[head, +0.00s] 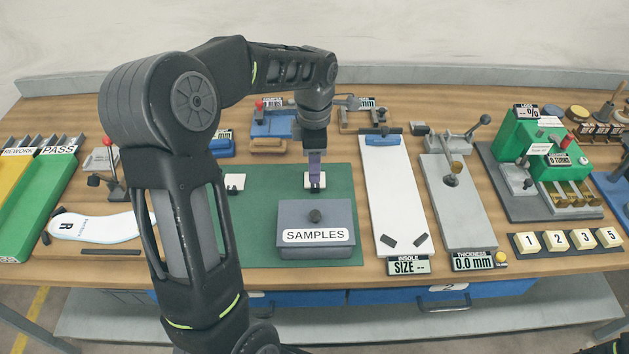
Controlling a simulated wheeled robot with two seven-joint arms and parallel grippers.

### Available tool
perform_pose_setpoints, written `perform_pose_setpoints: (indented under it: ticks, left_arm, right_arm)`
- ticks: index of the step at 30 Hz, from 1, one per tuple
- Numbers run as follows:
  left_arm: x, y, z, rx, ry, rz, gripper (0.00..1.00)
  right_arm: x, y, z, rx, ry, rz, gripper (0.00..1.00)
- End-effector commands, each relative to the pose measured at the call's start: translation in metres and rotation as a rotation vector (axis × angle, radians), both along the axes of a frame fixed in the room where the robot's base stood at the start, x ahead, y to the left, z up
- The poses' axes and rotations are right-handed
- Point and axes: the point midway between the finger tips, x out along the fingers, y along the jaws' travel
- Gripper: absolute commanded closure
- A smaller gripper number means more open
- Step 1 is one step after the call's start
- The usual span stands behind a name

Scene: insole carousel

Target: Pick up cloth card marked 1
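My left arm reaches over the bench, and its gripper (315,184) points straight down behind the grey SAMPLES box. Its purple fingers end at a small pale card (322,181) with a dark part on it, on the green mat (262,201). The fingers hide part of this card; I cannot tell whether they touch or grip it. A second pale card (235,182) with a dark mark lies on the mat to the left, partly beside my arm. The numbers on both cards are too small to read.
A white insole board (396,195) and a grey thickness gauge (457,205) stand to the right. A white insole (95,228) lies left. Blue fixtures (272,124) stand behind.

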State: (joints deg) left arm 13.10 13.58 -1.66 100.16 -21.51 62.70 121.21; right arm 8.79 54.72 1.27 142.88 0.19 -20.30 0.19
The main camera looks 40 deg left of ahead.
Motion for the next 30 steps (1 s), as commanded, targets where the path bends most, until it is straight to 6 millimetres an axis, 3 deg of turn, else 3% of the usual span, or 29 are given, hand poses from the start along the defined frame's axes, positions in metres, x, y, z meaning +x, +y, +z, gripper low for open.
perform_pose_setpoints:
  ticks: [13,24,30]
  left_arm:
    - [0.000,-0.001,-0.010,-0.001,0.002,-0.001,0.60]
    - [0.001,-0.001,-0.056,-0.002,0.002,-0.001,0.60]
    - [0.001,-0.001,-0.059,-0.001,-0.001,-0.001,0.60]
  right_arm:
    - [0.000,0.000,0.003,-0.001,0.001,0.000,0.64]
    - [-0.002,-0.001,0.016,-0.005,0.007,-0.002,0.64]
    - [-0.002,-0.001,0.015,-0.005,0.007,-0.002,0.64]
